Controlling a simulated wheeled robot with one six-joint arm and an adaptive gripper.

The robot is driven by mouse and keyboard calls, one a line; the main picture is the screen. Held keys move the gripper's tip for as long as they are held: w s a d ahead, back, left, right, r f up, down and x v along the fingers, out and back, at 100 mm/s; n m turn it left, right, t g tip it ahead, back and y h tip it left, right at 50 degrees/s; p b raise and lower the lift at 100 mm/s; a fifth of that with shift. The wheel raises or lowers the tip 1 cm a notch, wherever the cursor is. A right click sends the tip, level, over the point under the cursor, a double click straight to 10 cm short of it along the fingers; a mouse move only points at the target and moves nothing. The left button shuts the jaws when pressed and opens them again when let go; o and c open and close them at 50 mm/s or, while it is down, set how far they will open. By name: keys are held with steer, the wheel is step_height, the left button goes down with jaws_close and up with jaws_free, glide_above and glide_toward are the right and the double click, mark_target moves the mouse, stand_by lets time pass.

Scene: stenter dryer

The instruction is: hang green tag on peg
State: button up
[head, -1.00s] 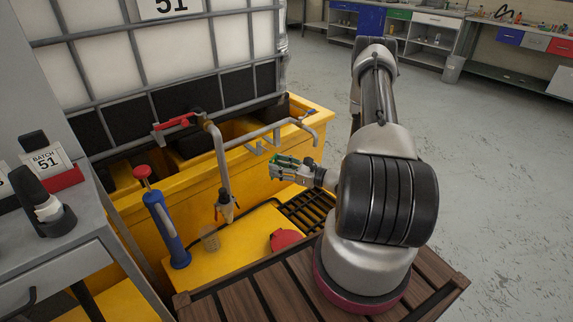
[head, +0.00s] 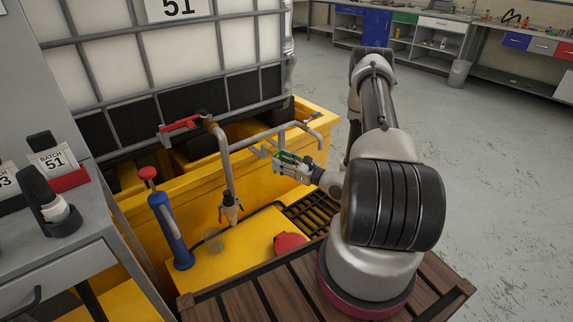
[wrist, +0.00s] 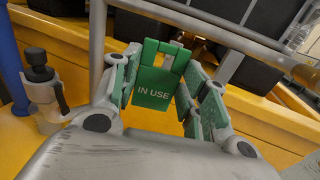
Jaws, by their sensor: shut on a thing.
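The green tag (wrist: 153,90), marked "IN USE", is held upright between the fingers of my gripper (wrist: 160,78) in the wrist view. My gripper is shut on it. In the head view my gripper (head: 283,161) and the tag are small, close to the hook-like grey pegs (head: 261,152) below the horizontal pipe. The tag overlaps part of the pegs there, and I cannot tell whether it touches one. In the wrist view a grey peg-like piece (wrist: 229,67) shows right of the tag, apart from it. The contact of the tag's top with anything behind is unclear.
The grey pipe (head: 257,136) runs in front of the caged tank (head: 190,50) over the yellow bund (head: 280,187). A hanging valve (head: 231,208), a blue cylinder (head: 168,230) and a red cap (head: 289,243) stand nearby.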

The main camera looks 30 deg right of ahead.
steer(key=shift+w+a+f, duration=0.15)
steer(key=shift+w+a, duration=0.05)
steer(key=shift+w, duration=0.75)
steer(key=shift+w+a+f, duration=0.15)
steer(key=shift+w+f, duration=0.05)
steer(key=shift+w, duration=0.7)
steer(key=shift+w+a+f, duration=0.15)
steer(key=shift+w+a, duration=0.05)
steer(key=shift+w, duration=0.75)
steer(key=o, duration=0.9)
steer(key=shift+o, duration=0.2)
